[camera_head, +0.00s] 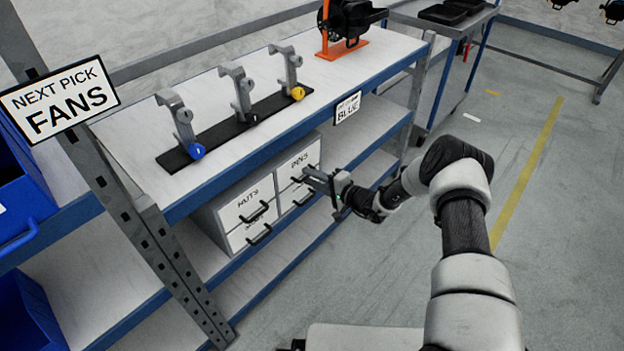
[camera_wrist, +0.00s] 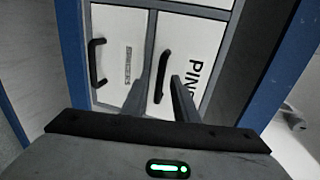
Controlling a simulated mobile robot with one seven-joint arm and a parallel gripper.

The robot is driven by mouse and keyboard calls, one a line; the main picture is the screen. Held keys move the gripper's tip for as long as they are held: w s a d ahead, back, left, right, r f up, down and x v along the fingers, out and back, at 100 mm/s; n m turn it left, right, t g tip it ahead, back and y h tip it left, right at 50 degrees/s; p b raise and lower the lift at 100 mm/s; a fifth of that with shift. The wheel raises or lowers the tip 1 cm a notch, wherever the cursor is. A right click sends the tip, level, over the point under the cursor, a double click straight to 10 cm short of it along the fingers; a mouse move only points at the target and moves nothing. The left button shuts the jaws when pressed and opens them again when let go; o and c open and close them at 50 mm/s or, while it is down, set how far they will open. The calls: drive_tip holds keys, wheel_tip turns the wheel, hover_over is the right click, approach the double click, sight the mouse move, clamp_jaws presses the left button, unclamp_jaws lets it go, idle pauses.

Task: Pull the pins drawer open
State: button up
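The pins drawer (camera_head: 296,163) is the upper right drawer of a white cabinet under the bench top. Its front looks flush with the cabinet. In the wrist view the pins drawer front (camera_wrist: 190,45) appears turned sideways, with a dark bar handle (camera_wrist: 162,75). My gripper (camera_head: 312,178) is at that drawer's front in the head view. In the wrist view my gripper (camera_wrist: 158,85) is open, its two fingers on either side of the handle's near end with visible gaps. I cannot tell how deep the fingers reach around the handle.
The nuts drawer (camera_head: 245,202) sits left of the pins drawer, with more drawers below. The bench's blue front rail (camera_head: 240,157) runs above the cabinet. A lower shelf (camera_head: 270,293) lies beneath. Hooked brackets (camera_head: 240,95) stand on the bench. The floor (camera_head: 380,270) to the right is clear.

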clamp_jaws()
drive_tip(key=f+p+v, duration=0.3)
drive_tip(key=v, duration=1.4)
drive_tip(key=shift+s+d+f, duration=0.3)
drive_tip(key=shift+s+d, duration=0.05)
drive_tip(key=shift+d, duration=0.2)
unclamp_jaws()
